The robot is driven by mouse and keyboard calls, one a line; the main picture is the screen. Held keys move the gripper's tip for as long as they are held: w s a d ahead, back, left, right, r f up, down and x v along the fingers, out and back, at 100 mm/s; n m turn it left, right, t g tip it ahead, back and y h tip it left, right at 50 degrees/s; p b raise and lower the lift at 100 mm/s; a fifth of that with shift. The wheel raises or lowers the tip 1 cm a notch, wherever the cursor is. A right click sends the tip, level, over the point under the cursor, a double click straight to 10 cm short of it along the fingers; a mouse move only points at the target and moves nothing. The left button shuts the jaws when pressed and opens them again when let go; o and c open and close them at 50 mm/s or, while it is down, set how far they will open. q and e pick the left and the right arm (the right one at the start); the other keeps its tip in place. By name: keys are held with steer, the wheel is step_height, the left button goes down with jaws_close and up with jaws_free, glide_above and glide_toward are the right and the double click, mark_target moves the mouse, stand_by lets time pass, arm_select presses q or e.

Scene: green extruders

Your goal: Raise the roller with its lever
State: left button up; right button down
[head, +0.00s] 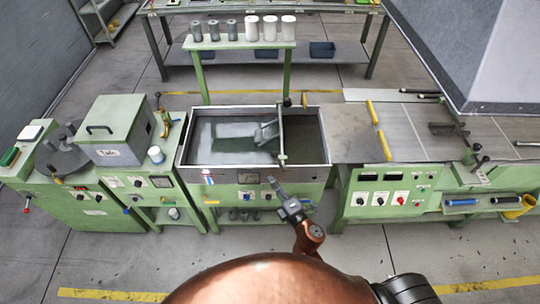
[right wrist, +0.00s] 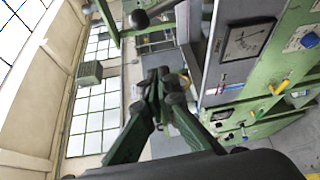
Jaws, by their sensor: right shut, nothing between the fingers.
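A water-filled metal tank (head: 184,150) stands in the middle of the green machine line in the head view. A narrow green bar (head: 281,135) crosses it right of centre, with a dark knob (head: 287,102) at its far end. A grey part (head: 265,132), perhaps the roller, lies at the water left of the bar; I cannot clearly tell roller from lever. My right gripper (head: 272,183) is in front of the tank's front wall, near the bar's near end and apart from it. In the right wrist view its fingertips (right wrist: 163,74) are together and empty. My left gripper is out of view.
A control panel (head: 388,197) with red and black knobs stands right of the tank. A green box (head: 117,131) is at left. A shelf with several cups (head: 252,28) stands behind. A grey hood (head: 480,50) overhangs the right. A dial gauge (right wrist: 248,40) shows in the wrist view.

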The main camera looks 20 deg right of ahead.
steer(key=shift+r, duration=0.45)
steer(key=shift+w+a, duration=0.1)
steer(key=r+x, duration=0.1)
steer(key=x, duration=0.9)
steer(key=d, duration=0.1)
steer(key=d+p, duration=0.2)
steer(key=d, duration=0.1)
steer(key=shift+s+f, duration=0.25)
steer(key=shift+s, duration=0.05)
